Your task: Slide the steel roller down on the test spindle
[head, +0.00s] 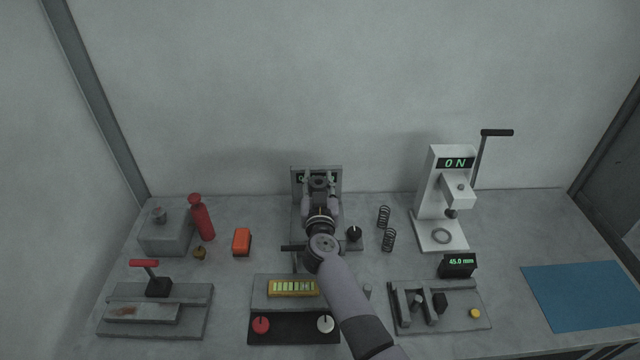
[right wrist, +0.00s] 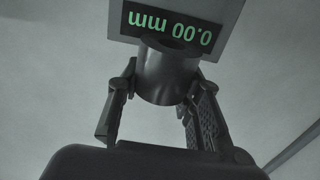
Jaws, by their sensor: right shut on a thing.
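My right gripper (head: 320,186) reaches over the middle of the bench to a grey station with an upright back plate (head: 335,173) and a display. In the right wrist view, the grey steel roller (right wrist: 168,75) sits between the two fingers of my right gripper (right wrist: 160,105), which are shut on it. A round opening shows at the roller's end. The display (right wrist: 168,32) behind it reads 0.00 mm, upside down in that view. My gripper and arm hide most of the station in the head view, and the test spindle cannot be made out. My left gripper is not in view.
A white press (head: 436,195) with an ON display stands to the right, near two black springs (head: 384,216). A red bottle (head: 201,217) and an orange block (head: 242,241) are on the left. A blue mat (head: 585,305) lies bare at the far right.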

